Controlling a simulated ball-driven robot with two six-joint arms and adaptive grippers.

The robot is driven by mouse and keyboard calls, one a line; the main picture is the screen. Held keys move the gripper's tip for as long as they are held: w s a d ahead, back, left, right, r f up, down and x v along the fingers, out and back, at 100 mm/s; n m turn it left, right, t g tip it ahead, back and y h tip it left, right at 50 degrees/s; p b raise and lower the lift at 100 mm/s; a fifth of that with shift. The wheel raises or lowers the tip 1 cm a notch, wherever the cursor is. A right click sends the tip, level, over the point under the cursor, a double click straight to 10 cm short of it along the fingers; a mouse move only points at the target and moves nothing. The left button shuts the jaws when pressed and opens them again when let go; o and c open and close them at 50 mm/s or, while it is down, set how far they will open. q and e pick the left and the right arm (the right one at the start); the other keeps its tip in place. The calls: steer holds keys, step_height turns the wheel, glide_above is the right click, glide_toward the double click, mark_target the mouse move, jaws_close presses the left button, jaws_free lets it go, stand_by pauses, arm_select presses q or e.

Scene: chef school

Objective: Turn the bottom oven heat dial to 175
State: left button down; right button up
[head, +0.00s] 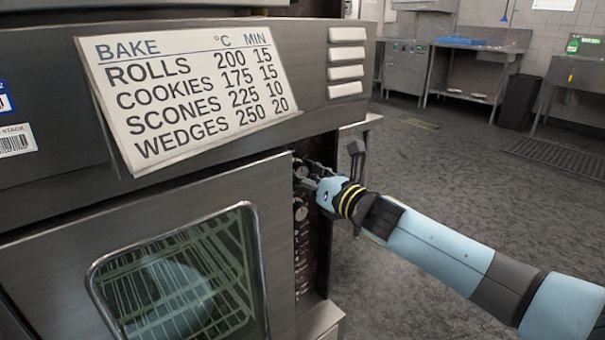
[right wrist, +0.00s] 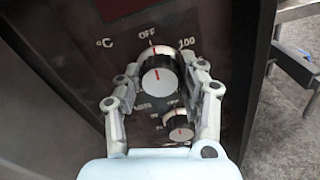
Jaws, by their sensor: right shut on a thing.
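The oven heat dial (right wrist: 158,82) is a round silver knob with a red line, marked °C, OFF and 100 on the dark panel. Its red line points up, close to OFF. My right gripper (right wrist: 163,74) is shut on this dial, with one finger on each side. In the head view my right gripper (head: 314,180) is at the upper part of the control strip and largely hides the dial. The oven door (head: 50,255) with its window is to the left of the strip. My left gripper is not in view.
A smaller knob (right wrist: 180,130) sits just below the held dial; it also shows in the head view (head: 300,211). A bake chart (head: 190,90) above the door lists cookies at 175. Open floor (head: 440,165) lies to the right.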

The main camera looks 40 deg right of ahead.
steer(key=m, duration=0.4)
steer(key=shift+d, duration=0.1)
steer(key=m+p, duration=0.1)
steer(key=m, duration=0.2)
steer(key=shift+m, duration=0.4)
steer(key=m+p, duration=0.1)
steer(key=m, duration=0.2)
steer(key=shift+m, duration=0.3)
steer(key=m+p, duration=0.2)
steer(key=m, duration=0.2)
steer(key=shift+f+m, duration=0.1)
steer(key=shift+m, duration=0.2)
steer(key=m+p, duration=0.1)
steer(key=m, duration=0.2)
steer(key=shift+m, duration=0.3)
arm_select(q)
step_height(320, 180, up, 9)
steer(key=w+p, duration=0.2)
steer(key=p, duration=0.2)
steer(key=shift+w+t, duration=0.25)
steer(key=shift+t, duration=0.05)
arm_select(e)
steer(key=shift+f+m, duration=0.15)
steer(key=shift+m, duration=2.9)
steer(key=shift+f+m, duration=0.15)
steer(key=shift+m, duration=2.9)
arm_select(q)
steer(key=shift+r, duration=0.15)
